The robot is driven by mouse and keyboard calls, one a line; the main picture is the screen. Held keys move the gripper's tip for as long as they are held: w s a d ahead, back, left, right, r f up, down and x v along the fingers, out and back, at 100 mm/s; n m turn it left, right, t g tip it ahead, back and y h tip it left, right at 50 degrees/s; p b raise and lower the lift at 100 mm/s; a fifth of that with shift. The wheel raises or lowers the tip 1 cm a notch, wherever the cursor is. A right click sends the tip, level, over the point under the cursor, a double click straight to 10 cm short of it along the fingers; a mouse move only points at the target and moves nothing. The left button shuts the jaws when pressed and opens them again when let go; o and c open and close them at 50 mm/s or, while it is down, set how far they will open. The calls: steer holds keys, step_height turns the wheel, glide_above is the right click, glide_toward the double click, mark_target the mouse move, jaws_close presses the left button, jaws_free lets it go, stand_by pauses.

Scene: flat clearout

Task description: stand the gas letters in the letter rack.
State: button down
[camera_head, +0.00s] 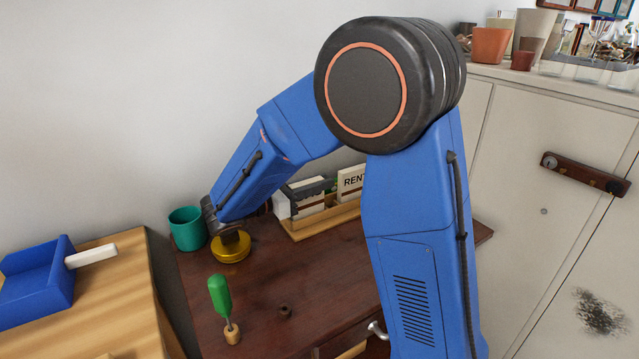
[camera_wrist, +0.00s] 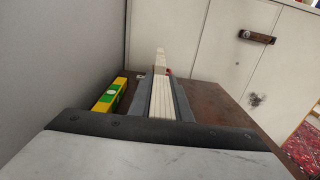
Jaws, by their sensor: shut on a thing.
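My gripper (camera_wrist: 161,92) is shut on a stack of white letters (camera_wrist: 162,100), seen edge-on between the two fingers in the wrist view. Its fingers are hidden behind my blue arm in the head view. The wooden letter rack (camera_head: 325,221) stands at the back of the dark desk, against the wall. Cards stand in it: one reads "RENT" (camera_head: 351,181), and a dark-lettered one (camera_head: 308,195) is partly hidden. A white block (camera_head: 282,206) shows at the rack's left end; I cannot tell whether it is the held stack.
A teal cup (camera_head: 187,228), a brass-coloured round thing (camera_head: 231,248) and a green-handled tool (camera_head: 220,297) are on the dark desk (camera_head: 270,320). A blue tray (camera_head: 40,285) lies on the left table. A yellow and green thing (camera_wrist: 109,95) shows left of the fingers. Cabinets (camera_head: 550,150) stand right.

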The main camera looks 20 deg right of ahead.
stand_by(0.3)
steer(key=c, duration=1.6)
jaws_free()
steer(key=shift+o, duration=0.2)
steer(key=shift+a, duration=0.1)
steer(key=s+a, duration=0.3)
steer(key=a, duration=1.4)
steer(key=shift+s, duration=0.2)
